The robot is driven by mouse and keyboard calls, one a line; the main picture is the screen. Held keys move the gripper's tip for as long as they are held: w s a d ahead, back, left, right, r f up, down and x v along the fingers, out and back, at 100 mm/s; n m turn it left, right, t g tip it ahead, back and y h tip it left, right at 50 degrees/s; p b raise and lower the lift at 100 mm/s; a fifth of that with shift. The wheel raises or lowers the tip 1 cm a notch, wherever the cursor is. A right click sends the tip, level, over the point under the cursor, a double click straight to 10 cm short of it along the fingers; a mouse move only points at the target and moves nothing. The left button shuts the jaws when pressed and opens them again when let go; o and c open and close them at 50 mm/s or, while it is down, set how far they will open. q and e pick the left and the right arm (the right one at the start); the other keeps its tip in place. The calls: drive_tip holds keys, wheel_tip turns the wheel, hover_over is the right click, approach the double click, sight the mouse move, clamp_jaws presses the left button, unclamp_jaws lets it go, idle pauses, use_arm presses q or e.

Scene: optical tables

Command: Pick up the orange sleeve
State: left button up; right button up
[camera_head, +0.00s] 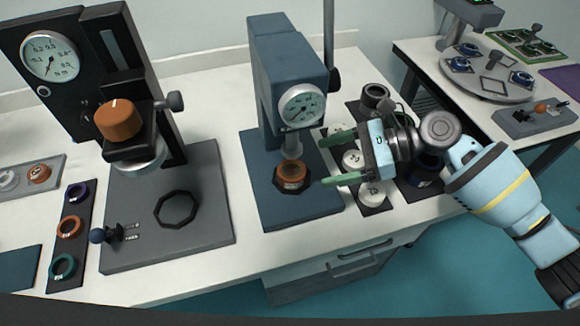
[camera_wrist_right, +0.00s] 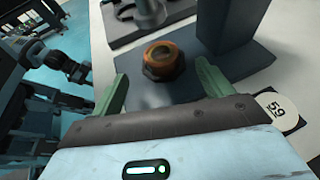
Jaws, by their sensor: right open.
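An orange sleeve (camera_head: 291,176) sits upright in a dark nut-like seat on the base of the blue press (camera_head: 288,58), under its ram. In the right wrist view the orange sleeve (camera_wrist_right: 163,58) shows from above, with its open bore visible. My right gripper (camera_head: 334,160) is open and empty, to the right of the sleeve, with its green fingers pointing at it. In the wrist view the right gripper (camera_wrist_right: 162,76) has one finger on each side, with the sleeve beyond the tips and apart from them. My left gripper is not seen.
A dark gauge stand (camera_head: 185,200) with an orange knob (camera_head: 118,118) stands at left. A strip (camera_head: 72,248) holds purple, orange and teal rings. White round pieces (camera_head: 352,160) lie on a dark mat below my right gripper. A second table (camera_head: 430,60) is at right.

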sight(296, 170)
drive_tip(key=shift+x, duration=3.9)
drive_tip(key=shift+d+f, duration=0.1)
drive_tip(key=c, duration=1.2)
